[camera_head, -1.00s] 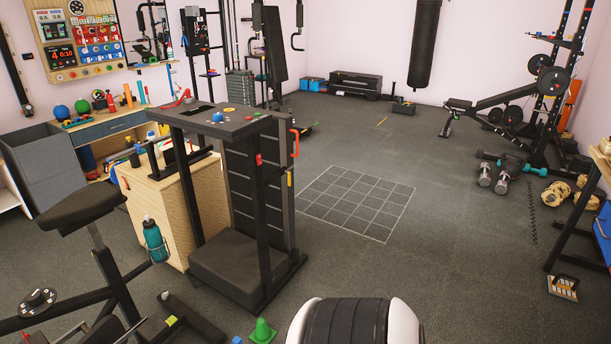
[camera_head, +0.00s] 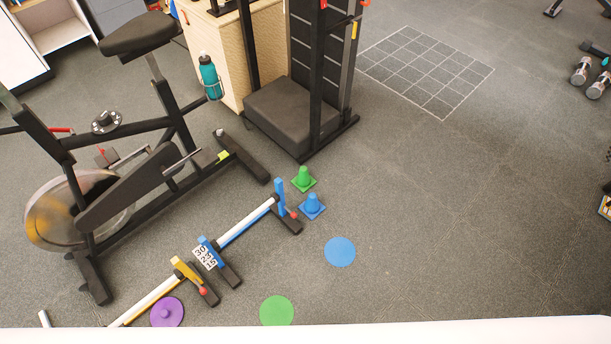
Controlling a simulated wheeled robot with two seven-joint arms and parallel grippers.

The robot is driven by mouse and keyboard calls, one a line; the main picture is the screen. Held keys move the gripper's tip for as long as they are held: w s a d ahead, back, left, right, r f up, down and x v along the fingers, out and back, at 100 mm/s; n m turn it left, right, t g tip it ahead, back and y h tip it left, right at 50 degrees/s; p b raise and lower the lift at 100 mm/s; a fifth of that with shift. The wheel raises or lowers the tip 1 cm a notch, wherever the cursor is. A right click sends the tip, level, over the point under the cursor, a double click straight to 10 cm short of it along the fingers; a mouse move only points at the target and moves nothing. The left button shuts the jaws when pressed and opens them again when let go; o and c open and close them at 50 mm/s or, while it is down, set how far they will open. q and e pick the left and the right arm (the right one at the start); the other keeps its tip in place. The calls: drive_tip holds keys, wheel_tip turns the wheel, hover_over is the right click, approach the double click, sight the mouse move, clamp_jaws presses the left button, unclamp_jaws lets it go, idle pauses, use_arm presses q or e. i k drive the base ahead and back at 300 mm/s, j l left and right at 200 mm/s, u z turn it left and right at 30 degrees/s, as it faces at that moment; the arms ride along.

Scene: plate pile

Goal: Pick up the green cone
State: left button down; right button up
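A small green cone (camera_head: 303,179) on a square base stands upright on the dark floor near the middle of the head view. A blue cone (camera_head: 312,204) stands just in front of it, slightly to the right, close to it. The black upright machine stands just behind the green cone. Neither of my grippers shows in this view.
A low hurdle (camera_head: 247,222) with a blue end post stands left of the cones. An exercise bike (camera_head: 130,150) fills the left side. A blue disc (camera_head: 340,251), a green disc (camera_head: 277,310) and a purple disc (camera_head: 167,312) lie in front.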

sight(303, 181)
drive_tip(key=u, duration=0.55)
drive_tip(key=i+l+u, duration=0.15)
drive_tip(key=u, duration=0.25)
drive_tip(key=i+l+u, duration=0.1)
drive_tip(key=l+u, duration=0.7)
drive_tip(key=i+l+u, duration=0.1)
drive_tip(key=l+u, duration=0.3)
drive_tip(key=j, duration=0.1)
